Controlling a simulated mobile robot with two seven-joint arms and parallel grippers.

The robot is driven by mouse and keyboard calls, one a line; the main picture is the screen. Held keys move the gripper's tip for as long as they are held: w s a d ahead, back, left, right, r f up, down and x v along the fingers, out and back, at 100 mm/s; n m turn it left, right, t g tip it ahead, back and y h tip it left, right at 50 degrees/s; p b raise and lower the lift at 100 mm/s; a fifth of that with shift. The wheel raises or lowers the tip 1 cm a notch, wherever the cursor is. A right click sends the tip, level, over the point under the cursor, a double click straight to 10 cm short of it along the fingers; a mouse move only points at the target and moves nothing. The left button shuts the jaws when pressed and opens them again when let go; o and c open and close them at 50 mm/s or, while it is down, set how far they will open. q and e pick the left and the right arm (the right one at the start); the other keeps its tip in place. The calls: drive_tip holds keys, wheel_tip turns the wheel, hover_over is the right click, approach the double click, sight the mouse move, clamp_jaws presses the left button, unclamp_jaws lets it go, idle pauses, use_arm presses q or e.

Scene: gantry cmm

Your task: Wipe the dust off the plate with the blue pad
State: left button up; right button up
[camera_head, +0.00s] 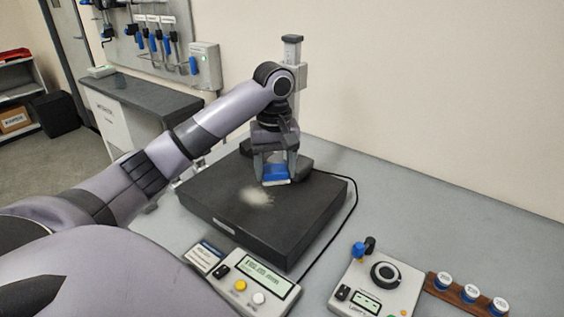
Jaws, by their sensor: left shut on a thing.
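My left gripper (275,163) is shut on the blue pad (276,173). The pad has a pale underside and is held at the far part of the dark plate (228,208), low over its top; I cannot tell whether it touches. A pale patch of dust (256,196) lies on the plate, just in front of and to the left of the pad. My right gripper is not in view.
A height stand (293,80) rises behind the gripper. A display box (252,284) stands in front of the plate, a control box (376,285) at the right, and a wooden rack (466,294) beside it. A black cable runs right of the plate. Table at back right is clear.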

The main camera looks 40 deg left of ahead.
use_arm(q)
drive_tip(key=shift+s+f, duration=0.1)
drive_tip(key=shift+f, duration=0.2)
hover_over(275, 205)
drive_tip(key=shift+d+f, duration=0.1)
drive_tip(key=shift+f, duration=2.55)
drive_tip(key=shift+f, duration=1)
